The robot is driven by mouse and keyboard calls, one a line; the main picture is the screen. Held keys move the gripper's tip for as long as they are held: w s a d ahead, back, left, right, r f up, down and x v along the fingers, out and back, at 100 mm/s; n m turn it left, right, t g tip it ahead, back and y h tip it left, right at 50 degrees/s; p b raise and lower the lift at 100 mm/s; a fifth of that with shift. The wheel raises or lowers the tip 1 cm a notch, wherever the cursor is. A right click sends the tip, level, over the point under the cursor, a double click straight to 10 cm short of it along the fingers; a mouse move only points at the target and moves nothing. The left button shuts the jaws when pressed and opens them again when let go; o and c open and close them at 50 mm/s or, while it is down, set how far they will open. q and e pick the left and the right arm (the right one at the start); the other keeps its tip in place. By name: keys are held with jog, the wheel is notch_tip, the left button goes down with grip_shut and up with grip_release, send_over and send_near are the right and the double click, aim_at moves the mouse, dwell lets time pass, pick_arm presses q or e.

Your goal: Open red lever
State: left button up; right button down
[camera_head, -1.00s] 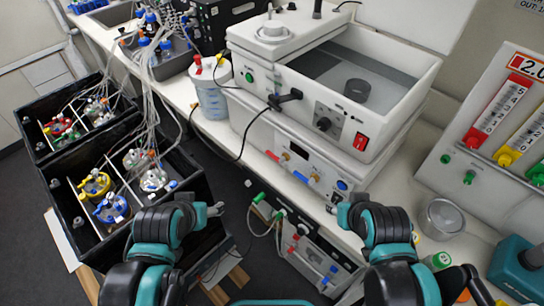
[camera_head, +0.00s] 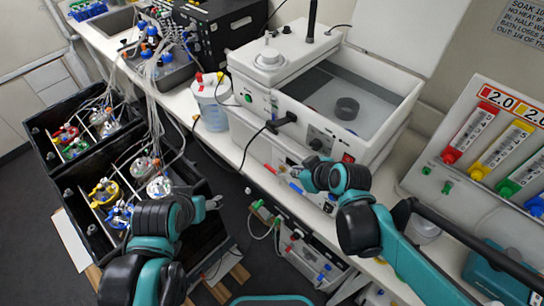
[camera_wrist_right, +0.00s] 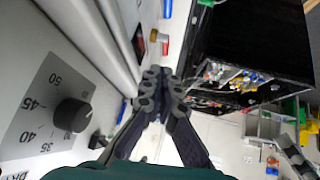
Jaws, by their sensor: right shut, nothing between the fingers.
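A red lever (camera_head: 268,168) sticks out from the front of the white unit under the water bath, left of a blue lever (camera_head: 296,187). My right gripper (camera_head: 302,172) is shut and empty, close to the unit's front, near the blue lever and right of the red one. In the right wrist view, the shut fingertips (camera_wrist_right: 161,73) point towards the unit's front, with a red part (camera_wrist_right: 163,46) just beyond them and apart from them. My left gripper (camera_head: 214,202) hangs over the floor by the black crates; its finger opening is too small to judge.
The open water bath (camera_head: 395,108) with a dial sits above the levers. A lower white unit (camera_head: 305,262) under the bench also has red and blue parts. Black crates (camera_head: 75,200) with bottles and tubes stand left. A flowmeter panel (camera_head: 470,185) stands right. A black cable hangs across the bench front.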

pick_arm(q)
notch_tip(320, 180, up, 3)
jog(key=shift+f+p, duration=0.1)
jog(key=shift+p, duration=0.9)
pick_arm(e)
jog(key=w+a+n, duration=0.1)
jog(key=w+a+r+n+y, duration=0.1)
jog(key=a, duration=0.1)
jog(key=shift+w+a+r, duration=0.15)
jog(key=shift+w, duration=0.05)
jog(key=b, duration=0.3)
send_over(267, 165)
jog(key=s+d, duration=0.1)
jog(key=s, duration=0.2)
notch_tip(267, 165, down, 7)
jog(key=f, duration=0.2)
jog(key=f+b, duration=0.1)
jog(key=f, duration=0.1)
jog(key=shift+w+d, duration=0.3)
jog(key=shift+d, duration=0.05)
pick_arm(q)
notch_tip(267, 165, down, 4)
jog(key=shift+r, duration=0.1)
